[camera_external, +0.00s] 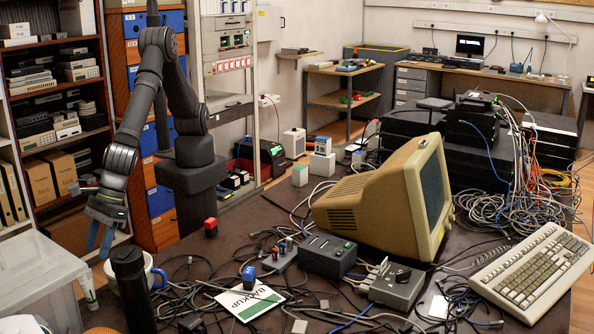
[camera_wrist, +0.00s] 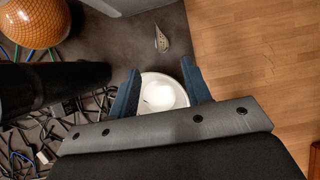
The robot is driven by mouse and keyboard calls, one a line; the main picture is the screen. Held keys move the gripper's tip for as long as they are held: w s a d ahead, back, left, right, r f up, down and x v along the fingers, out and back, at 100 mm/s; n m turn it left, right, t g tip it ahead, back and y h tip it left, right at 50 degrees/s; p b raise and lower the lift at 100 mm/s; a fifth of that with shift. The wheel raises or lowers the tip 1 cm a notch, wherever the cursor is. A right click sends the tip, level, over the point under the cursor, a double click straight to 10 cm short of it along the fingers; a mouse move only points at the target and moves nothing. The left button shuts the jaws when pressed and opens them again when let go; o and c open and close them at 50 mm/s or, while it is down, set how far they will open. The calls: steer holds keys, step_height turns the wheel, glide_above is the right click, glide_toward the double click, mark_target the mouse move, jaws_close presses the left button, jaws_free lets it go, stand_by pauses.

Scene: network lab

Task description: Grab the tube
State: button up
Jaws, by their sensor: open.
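A small pale tube with green on it (camera_external: 88,290) is at the table's left edge in the external view, beside a clear bin. In the wrist view the tube (camera_wrist: 161,40) lies beyond the fingertips, near the table edge; whether it stands or lies is unclear. My gripper (camera_external: 98,249) points down above the table's left edge, higher than the tube and apart from it. Its two blue fingers are spread and empty in the wrist view (camera_wrist: 161,76). A white mug (camera_wrist: 159,92) shows below, between the fingers.
A tall black cylinder (camera_external: 132,290) stands in front of the mug; it is left of the fingers in the wrist view (camera_wrist: 45,90). A translucent bin (camera_external: 35,275) is left of the tube. An orange ball (camera_wrist: 34,22) sits nearby. Cables clutter the table; wooden floor lies beyond its edge.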

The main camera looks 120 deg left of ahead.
mark_target(92, 301)
steer(key=x, duration=1.1)
jaws_close()
